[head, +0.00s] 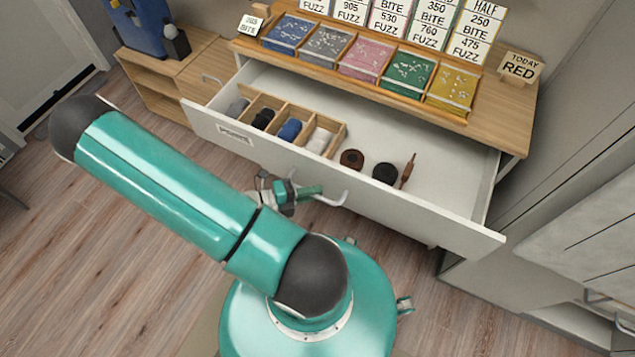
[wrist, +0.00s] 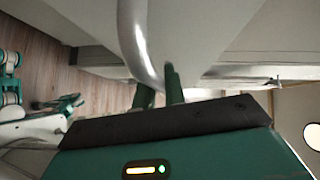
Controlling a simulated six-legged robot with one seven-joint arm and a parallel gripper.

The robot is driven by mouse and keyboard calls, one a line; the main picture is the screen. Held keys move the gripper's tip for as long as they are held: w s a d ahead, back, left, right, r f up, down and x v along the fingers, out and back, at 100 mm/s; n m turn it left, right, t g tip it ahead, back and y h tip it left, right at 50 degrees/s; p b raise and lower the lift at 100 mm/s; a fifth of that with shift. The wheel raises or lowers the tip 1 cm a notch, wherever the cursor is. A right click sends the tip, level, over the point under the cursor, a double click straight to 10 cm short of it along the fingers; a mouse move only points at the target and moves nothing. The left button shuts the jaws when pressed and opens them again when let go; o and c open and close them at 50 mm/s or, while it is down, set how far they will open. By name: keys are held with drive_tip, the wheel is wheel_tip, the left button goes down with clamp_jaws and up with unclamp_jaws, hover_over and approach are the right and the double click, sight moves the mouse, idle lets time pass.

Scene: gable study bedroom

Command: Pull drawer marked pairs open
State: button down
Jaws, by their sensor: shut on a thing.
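The wide white drawer (head: 430,215) stands far out from its wooden cabinet, with its inside showing. A small label plate (head: 235,135) is on the left of its front; its lettering is too small to read surely. A silver bar handle (head: 335,201) is at the middle of the front. My gripper (head: 308,192) is at this handle, its green fingers shut on it. In the wrist view the handle (wrist: 132,35) curves down to the fingers (wrist: 160,88), whose tips are partly hidden by the gripper body.
Colored trays (head: 366,58) and cards stand on top. A grey cabinet (head: 570,130) is at right. Wooden floor (head: 90,240) is clear at left.

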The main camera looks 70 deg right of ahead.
drive_tip(key=shift+a, duration=0.3)
drive_tip(key=c, duration=1.5)
unclamp_jaws()
drive_tip(key=v, duration=1.3)
drive_tip(key=shift+w+a+r, duration=0.1)
drive_tip(key=shift+w+a, duration=0.1)
drive_tip(key=shift+w, duration=0.15)
